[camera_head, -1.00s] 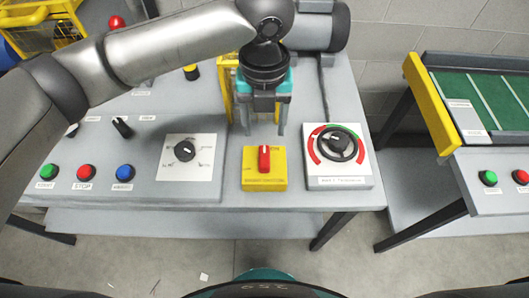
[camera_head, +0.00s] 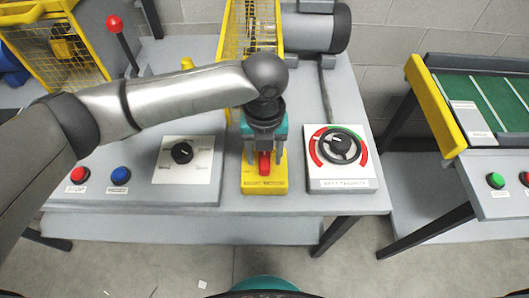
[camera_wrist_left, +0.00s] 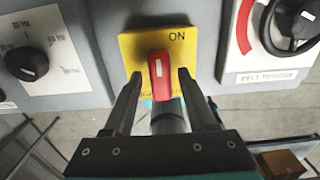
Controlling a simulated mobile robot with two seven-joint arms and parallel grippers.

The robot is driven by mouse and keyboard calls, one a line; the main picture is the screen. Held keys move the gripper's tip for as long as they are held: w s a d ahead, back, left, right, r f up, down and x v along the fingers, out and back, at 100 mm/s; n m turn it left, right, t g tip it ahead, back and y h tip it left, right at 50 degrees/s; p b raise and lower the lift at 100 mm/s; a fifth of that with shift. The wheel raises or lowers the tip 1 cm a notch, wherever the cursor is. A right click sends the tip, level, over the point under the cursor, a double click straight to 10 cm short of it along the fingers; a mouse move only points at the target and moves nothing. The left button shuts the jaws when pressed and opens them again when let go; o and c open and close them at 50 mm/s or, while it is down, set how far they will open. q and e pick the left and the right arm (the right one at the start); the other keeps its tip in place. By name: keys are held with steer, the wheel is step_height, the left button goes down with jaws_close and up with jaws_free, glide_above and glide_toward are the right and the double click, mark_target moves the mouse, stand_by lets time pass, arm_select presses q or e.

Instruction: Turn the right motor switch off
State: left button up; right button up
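The motor switch is a yellow plate (camera_head: 265,185) with a red rotary handle (camera_head: 265,163) on the grey console's front. In the left wrist view the red handle (camera_wrist_left: 159,74) stands upright, in line with the "ON" mark on the yellow plate (camera_wrist_left: 130,48). My left gripper (camera_head: 264,160) is above the switch, pointing down. In the left wrist view its two fingers (camera_wrist_left: 157,80) are spread on either side of the handle, with gaps visible. Part of the plate is hidden behind the gripper. My right gripper is not in view.
A black dial on a white plate (camera_head: 205,175) lies left of the switch. A black handwheel on a white plate (camera_head: 365,182) lies right. A grey motor (camera_head: 318,30) and yellow cage (camera_head: 235,40) stand behind. A separate table with a green belt (camera_head: 497,105) is at right.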

arm_select(q)
jaws_close()
stand_by(0.4)
steer(key=shift+r+n+p, duration=0.2)
steer(key=shift+n+p, duration=0.2)
steer(key=shift+p, duration=0.5)
steer(key=n+p, duration=0.9)
steer(key=p, duration=0.3)
steer(key=shift+n, duration=0.3)
steer(key=n+p, duration=0.3)
steer(key=n, duration=0.1)
steer(key=shift+f+n+p, duration=0.15)
steer(key=shift+n+p, duration=1.05)
steer(key=shift+n, duration=0.5)
